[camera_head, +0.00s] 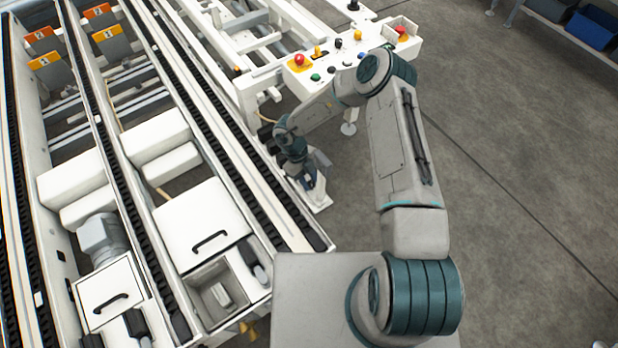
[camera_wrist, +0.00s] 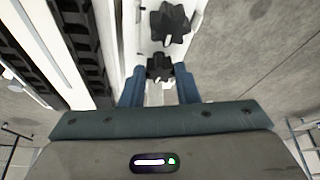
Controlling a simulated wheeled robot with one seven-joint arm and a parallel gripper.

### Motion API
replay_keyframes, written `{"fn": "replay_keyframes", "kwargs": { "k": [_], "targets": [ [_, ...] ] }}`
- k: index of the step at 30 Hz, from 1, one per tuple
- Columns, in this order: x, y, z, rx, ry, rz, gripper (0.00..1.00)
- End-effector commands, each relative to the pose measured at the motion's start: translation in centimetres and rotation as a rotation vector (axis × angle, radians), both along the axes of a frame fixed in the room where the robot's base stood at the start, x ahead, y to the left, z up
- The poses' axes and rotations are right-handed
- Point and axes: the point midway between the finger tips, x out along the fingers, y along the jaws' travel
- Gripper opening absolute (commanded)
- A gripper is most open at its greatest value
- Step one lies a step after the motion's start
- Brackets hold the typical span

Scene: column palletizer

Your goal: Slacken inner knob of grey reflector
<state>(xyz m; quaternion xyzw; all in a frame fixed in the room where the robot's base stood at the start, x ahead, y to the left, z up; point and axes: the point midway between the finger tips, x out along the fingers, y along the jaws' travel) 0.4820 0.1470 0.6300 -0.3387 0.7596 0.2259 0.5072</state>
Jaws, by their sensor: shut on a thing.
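Two black star-shaped knobs sit on a white bracket in the wrist view. The smaller knob (camera_wrist: 159,68) is between the tips of my gripper's blue fingers (camera_wrist: 159,73), which are shut on it. The other, larger-looking knob (camera_wrist: 171,23) is just beyond, clear of the fingers. In the head view my gripper (camera_head: 314,180) is low beside the conveyor's right side, at a white bracket (camera_head: 321,202). The knobs are hidden there by my arm. I cannot make out the grey reflector itself in either view.
The conveyor rail with its black chain (camera_head: 240,165) runs close along the left of my gripper. A white control panel (camera_head: 330,58) with coloured buttons stands behind my arm. Open grey floor (camera_head: 500,170) lies to the right.

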Motion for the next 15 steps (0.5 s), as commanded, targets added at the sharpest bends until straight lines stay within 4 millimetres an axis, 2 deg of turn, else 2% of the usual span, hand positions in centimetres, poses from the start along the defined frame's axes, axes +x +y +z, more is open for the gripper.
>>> {"fn": "replay_keyframes", "kwargs": {
  "k": [6,15],
  "targets": [
    [-0.05,0.09,0.1,0.0,0.0,0.101,0.05],
    [-0.1,0.11,0.05,0.0,0.0,0.152,0.05]
  ]
}}
